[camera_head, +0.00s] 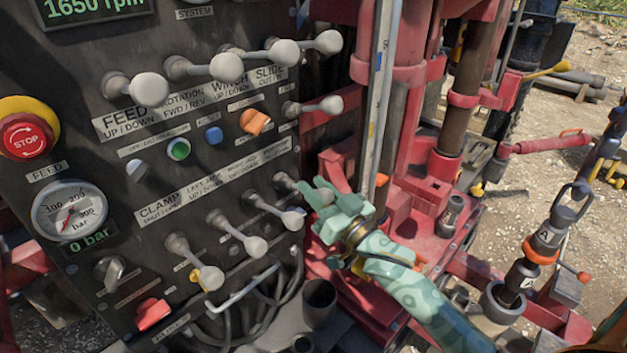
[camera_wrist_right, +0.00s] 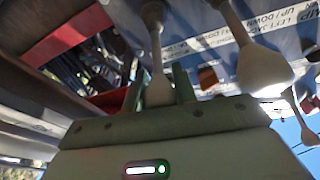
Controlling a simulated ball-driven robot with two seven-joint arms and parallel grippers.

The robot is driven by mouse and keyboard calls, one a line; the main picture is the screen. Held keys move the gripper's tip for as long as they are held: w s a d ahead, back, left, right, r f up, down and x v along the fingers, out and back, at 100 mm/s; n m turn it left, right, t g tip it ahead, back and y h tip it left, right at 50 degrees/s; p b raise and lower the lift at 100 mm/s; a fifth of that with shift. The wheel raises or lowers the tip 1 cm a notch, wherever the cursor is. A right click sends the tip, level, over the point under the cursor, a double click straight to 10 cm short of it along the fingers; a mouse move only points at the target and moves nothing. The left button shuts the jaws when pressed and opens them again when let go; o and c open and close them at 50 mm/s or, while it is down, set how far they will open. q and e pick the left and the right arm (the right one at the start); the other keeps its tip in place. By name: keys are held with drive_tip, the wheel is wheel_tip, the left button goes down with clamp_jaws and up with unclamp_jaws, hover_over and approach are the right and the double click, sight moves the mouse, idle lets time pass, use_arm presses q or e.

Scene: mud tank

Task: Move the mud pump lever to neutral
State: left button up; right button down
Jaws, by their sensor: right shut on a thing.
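The mud pump lever (camera_head: 287,183) is the far right one in the lower row of the black control panel (camera_head: 85,165). Its shaft shows at the panel, and its knob is mostly hidden by my right gripper. My green right gripper (camera_head: 318,196) is shut on this lever's end. In the right wrist view the lever's pale knob (camera_wrist_right: 158,90) stands between the two fingers of the gripper (camera_wrist_right: 160,88). The small label above this lever is too small to read surely. My left gripper is in neither view.
The right jack lever (camera_head: 290,218) and other white-knobbed levers stand close at the left and below. A feed lever row (camera_head: 225,67) is above. A red rig frame (camera_head: 420,190) with pipes is just right of my gripper. A stop button (camera_head: 25,140) is far left.

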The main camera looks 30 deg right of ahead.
drive_tip(key=c, duration=1.1)
unclamp_jaws()
drive_tip(key=shift+s+d, duration=0.1)
drive_tip(key=shift+b+v, duration=1.1)
drive_tip(key=shift+v, duration=7.1)
